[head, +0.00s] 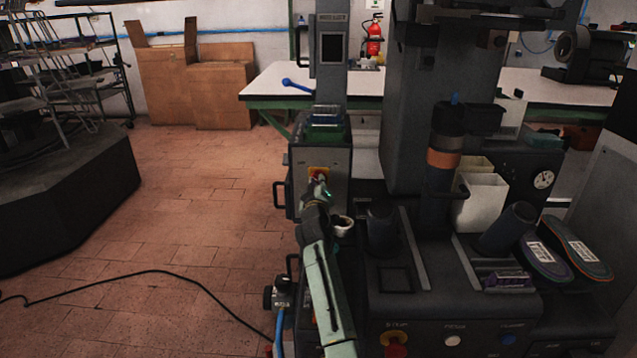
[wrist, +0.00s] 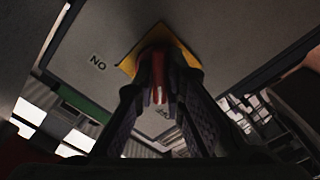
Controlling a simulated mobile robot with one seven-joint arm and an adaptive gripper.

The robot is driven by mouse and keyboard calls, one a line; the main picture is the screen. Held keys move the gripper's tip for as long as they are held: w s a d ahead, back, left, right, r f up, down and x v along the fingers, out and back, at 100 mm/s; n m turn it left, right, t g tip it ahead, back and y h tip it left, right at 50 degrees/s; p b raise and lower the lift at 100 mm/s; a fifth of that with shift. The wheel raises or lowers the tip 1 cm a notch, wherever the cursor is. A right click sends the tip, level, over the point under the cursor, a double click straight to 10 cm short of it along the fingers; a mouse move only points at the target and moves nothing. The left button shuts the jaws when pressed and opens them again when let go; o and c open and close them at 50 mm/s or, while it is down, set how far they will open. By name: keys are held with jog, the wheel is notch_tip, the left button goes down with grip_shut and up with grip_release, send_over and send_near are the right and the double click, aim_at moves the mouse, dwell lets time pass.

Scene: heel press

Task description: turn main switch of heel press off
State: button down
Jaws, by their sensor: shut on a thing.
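The main switch, a red knob on a yellow plate (head: 318,172), is on the front of a grey control cabinet (head: 336,190) of the heel press. My gripper (head: 320,187) is at the switch, at the end of my arm reaching up from the bottom of the head view. In the wrist view, my gripper's fingers (wrist: 161,100) are closed around the red knob (wrist: 160,92) in front of the yellow plate (wrist: 184,48). The letters "NO" (wrist: 98,62) are on the panel beside the plate. The knob's exact angle is mostly hidden by the fingers.
The heel press (head: 440,290) with shoe soles (head: 570,250) stands close on the right. A black cable (head: 150,273) lies on the tiled floor at left. Cardboard boxes (head: 195,85) and a white table (head: 270,90) stand behind. The floor left of the cabinet is mostly clear.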

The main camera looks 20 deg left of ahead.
dwell(0.4)
jog(key=c, duration=1.7)
grip_release()
jog(key=shift+o, duration=0.2)
jog(key=v, duration=1.2)
